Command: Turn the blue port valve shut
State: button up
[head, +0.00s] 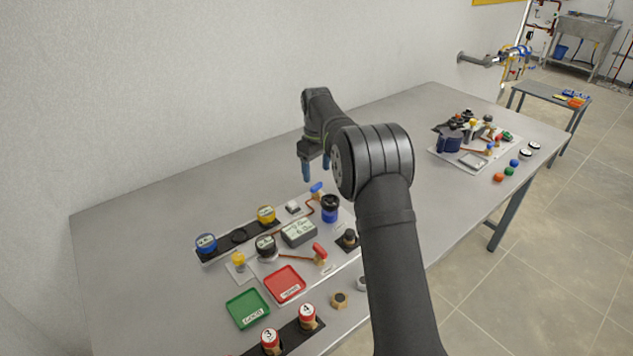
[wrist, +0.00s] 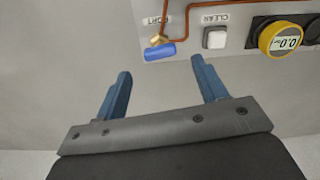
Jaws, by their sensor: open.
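The blue port valve (head: 317,187) sits at the back edge of the near board. In the wrist view its blue handle (wrist: 160,51) lies nearly level across the picture, slightly tilted, on a brass stem under a partly hidden label ending in "ORT". A copper pipe runs close above it. My gripper (head: 316,170) is open and empty, above the table just behind the valve. In the wrist view the two blue fingers of the gripper (wrist: 161,70) point toward the board, and the handle lies beyond their tips, between their lines. I see no contact.
A white CLEAR button (wrist: 215,38) and a yellow gauge (wrist: 283,37) stand right of the valve in the wrist view. A red tray (head: 285,285) and green tray (head: 247,309) lie nearer. The table behind is bare.

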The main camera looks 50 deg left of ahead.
aim_at(317, 185)
notch_tip(317, 185, down, 5)
jog(key=shift+f, duration=0.1)
dwell(0.3)
